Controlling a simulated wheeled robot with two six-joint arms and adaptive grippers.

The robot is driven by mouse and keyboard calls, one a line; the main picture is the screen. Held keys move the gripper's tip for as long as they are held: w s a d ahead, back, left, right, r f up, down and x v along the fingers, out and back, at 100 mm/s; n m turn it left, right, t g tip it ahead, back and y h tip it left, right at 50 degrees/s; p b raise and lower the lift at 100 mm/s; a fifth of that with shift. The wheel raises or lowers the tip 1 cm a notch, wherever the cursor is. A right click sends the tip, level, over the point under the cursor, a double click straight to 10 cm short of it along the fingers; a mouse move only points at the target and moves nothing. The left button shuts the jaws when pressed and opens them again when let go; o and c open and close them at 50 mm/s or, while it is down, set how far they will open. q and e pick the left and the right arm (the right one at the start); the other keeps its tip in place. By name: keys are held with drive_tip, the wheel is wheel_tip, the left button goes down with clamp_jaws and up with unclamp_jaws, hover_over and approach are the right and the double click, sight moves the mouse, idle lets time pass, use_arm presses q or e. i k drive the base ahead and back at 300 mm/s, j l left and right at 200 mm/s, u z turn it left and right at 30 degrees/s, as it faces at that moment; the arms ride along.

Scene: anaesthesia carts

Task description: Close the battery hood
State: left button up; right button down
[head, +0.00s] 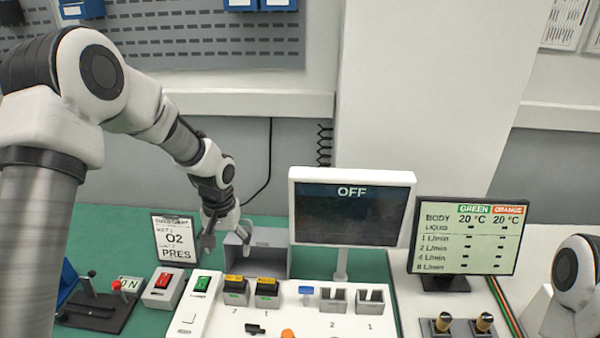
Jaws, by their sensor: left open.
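A grey box (268,262) stands on the green surface behind the white control panel and left of the OFF screen. It looks like the battery hood, with its upper part appearing open; my gripper partly covers it, and I cannot tell the lid's exact angle. My left gripper (226,240) is open and points down at the box's left side, one finger close to or touching its edge. Whether it touches is unclear. My right gripper is out of view; only part of my right arm shows at the right edge.
The OFF screen (350,212) stands right of the box, and the gas display (468,240) further right. A PRES sign (174,240) stands left of the gripper. Switches and a white panel (235,322) lie in front. The green surface (120,228) is clear at the back left.

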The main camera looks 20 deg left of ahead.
sight(270, 255)
drive_tip(key=k, duration=1)
